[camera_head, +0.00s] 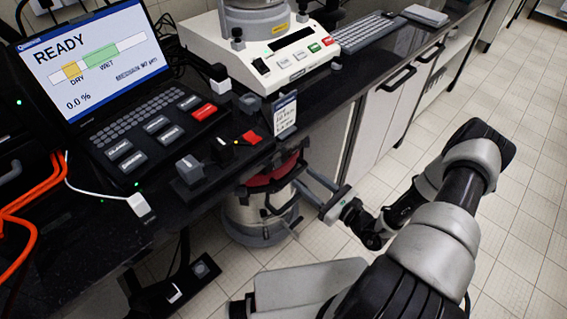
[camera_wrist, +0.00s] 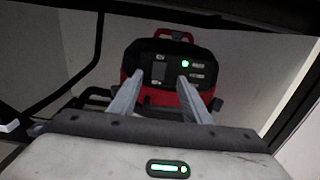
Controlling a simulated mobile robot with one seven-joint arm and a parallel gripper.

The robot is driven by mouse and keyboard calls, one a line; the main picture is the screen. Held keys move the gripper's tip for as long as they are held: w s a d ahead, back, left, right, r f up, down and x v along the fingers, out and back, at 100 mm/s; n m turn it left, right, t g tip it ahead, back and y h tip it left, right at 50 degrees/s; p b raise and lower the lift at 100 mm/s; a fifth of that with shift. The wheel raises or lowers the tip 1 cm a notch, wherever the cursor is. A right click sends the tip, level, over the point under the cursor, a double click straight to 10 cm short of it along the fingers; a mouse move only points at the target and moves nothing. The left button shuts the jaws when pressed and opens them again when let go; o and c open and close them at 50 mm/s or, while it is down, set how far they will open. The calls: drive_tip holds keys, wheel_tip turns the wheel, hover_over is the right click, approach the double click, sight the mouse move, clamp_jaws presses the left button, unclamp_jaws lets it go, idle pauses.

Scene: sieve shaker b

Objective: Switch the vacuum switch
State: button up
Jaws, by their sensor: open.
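The vacuum (camera_head: 262,212) stands on the floor under the bench edge, with a metal drum and a red and black top. In the wrist view its black control panel (camera_wrist: 180,52) faces me, with a lit green light (camera_wrist: 185,63) and small pale labels. A dark rectangular part, perhaps the vacuum switch (camera_wrist: 158,72), lies on the panel's left half, between my fingertips in the picture. My gripper (camera_wrist: 160,76) is open and empty, its fingers pointing at the panel. In the head view my gripper (camera_head: 299,178) is at the vacuum's right side. Contact cannot be told.
The dark bench (camera_head: 245,170) overhangs the vacuum and carries a laptop (camera_head: 90,60) reading READY, a white instrument (camera_head: 225,55) and small switch boxes (camera_head: 190,168). Orange cables (camera_head: 30,220) lie at the left. White cabinets (camera_head: 385,105) line the bench. Tiled floor (camera_head: 520,200) is clear at right.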

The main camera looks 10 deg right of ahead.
sight(277, 160)
drive_tip(key=x, duration=1)
drive_tip(key=shift+w+a+b, duration=0.15)
drive_tip(key=shift+w+b, duration=0.05)
drive_tip(key=shift+b, duration=0.1)
drive_tip(key=c, duration=1)
drive_tip(key=shift+f+t+b, duration=0.3)
drive_tip(key=shift+f+b, duration=0.3)
drive_tip(key=shift+b, duration=0.6)
drive_tip(key=shift+c, duration=0.2)
drive_tip(key=shift+s+f+t+y+b, duration=0.1)
drive_tip(key=shift+f+t+y+b, duration=0.15)
drive_tip(key=shift+y+b, duration=0.45)
drive_tip(key=shift+s+r+t+b, duration=0.1)
drive_tip(key=shift+t+b, duration=0.45)
drive_tip(key=shift+b, duration=0.6)
drive_tip(key=shift+r, duration=0.3)
